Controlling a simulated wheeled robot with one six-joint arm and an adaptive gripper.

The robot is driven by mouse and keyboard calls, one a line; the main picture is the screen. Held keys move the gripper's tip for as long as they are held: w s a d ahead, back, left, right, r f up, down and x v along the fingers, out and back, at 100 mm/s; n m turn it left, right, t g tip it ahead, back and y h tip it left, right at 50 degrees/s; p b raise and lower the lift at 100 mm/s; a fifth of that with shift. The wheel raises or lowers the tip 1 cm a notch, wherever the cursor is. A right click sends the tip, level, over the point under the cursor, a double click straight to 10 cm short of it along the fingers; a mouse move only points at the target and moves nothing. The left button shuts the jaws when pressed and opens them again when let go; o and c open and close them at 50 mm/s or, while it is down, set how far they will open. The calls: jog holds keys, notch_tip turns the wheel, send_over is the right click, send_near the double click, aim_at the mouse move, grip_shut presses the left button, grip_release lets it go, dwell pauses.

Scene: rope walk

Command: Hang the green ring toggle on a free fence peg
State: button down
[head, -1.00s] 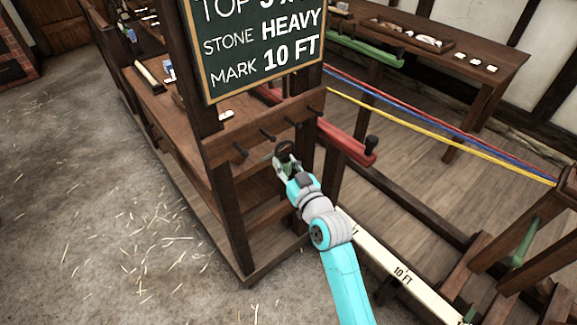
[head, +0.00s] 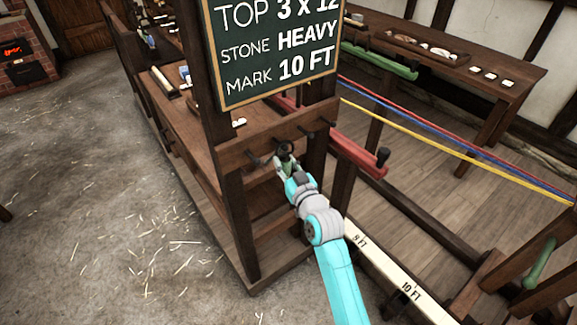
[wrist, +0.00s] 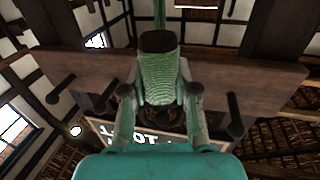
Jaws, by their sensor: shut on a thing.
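My gripper (head: 284,165) is shut on the green ring toggle. The toggle (wrist: 158,78) stands upright between the fingers in the wrist view, with a ribbed green body and a dark cap. In the head view the toggle (head: 287,158) is small, with its dark upper part in front of the peg rail (head: 236,157). I cannot tell whether its ring is around a peg or only in front of one. A bare peg (head: 254,159) shows left of my gripper, and bare pegs (head: 303,133) show to the right. The wrist view shows a bare peg (wrist: 234,115) right of the toggle.
A chalkboard (head: 275,50) hangs above the rail. A red bar (head: 358,157) with a dark knob juts out on the right. Coloured ropes (head: 455,140) stretch across the right side. A marked plank (head: 385,270) lies below right. The floor at left (head: 120,200) is open.

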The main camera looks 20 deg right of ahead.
jog(key=shift+w+a, duration=0.15)
jog(key=shift+w, duration=0.3)
jog(key=shift+w+a+f, duration=0.15)
jog(key=shift+w+f, duration=0.35)
jog(key=shift+w, duration=0.05)
jog(key=c, duration=0.8)
grip_release()
jog(key=s+d, duration=0.1)
jog(key=s, duration=1.1)
